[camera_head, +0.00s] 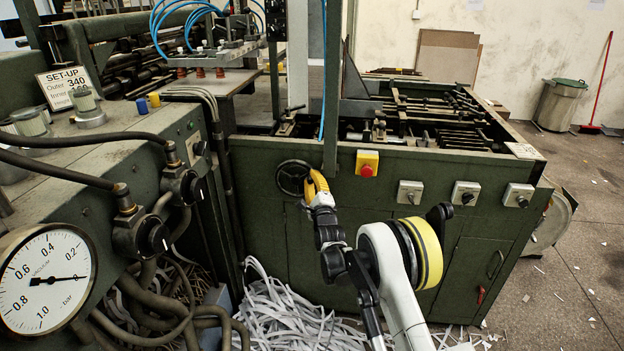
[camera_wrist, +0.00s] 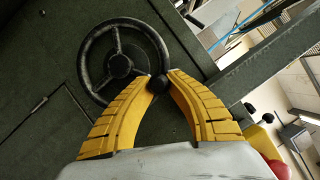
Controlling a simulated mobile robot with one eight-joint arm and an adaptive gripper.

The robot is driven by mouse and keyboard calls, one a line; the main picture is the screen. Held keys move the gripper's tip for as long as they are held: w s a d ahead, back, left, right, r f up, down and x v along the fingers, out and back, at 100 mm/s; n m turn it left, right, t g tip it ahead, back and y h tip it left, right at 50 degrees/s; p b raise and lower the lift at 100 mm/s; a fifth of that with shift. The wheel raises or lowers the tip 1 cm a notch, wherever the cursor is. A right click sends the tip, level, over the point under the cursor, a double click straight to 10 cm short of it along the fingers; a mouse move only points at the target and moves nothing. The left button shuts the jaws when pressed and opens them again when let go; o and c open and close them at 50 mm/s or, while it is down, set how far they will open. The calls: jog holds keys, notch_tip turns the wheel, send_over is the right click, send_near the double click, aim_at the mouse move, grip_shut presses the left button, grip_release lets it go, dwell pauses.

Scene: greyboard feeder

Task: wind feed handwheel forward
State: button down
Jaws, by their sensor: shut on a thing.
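The feed handwheel (camera_head: 292,178) is a dark spoked wheel on the front of the green machine. In the wrist view the handwheel (camera_wrist: 117,64) shows its hub, spokes and a dark round knob (camera_wrist: 158,84) on its rim. My gripper (camera_head: 313,182) reaches the right side of the wheel. In the wrist view the two yellow fingers of my gripper (camera_wrist: 158,82) close in from both sides on the knob, at the lower right of the rim. In the head view the fingers hide the knob.
A yellow box with a red button (camera_head: 367,163) is right of the wheel, then several grey switches (camera_head: 410,192). A vacuum gauge (camera_head: 45,279) and hoses stand at the left. Paper strips (camera_head: 290,315) lie on the floor below.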

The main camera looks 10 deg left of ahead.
jog(key=c, duration=1.3)
grip_release()
jog(key=shift+a+f, duration=0.1)
jog(key=shift+a, duration=0.05)
jog(key=shift+o, duration=0.2)
jog(key=shift+s, duration=0.1)
jog(key=v, duration=1.2)
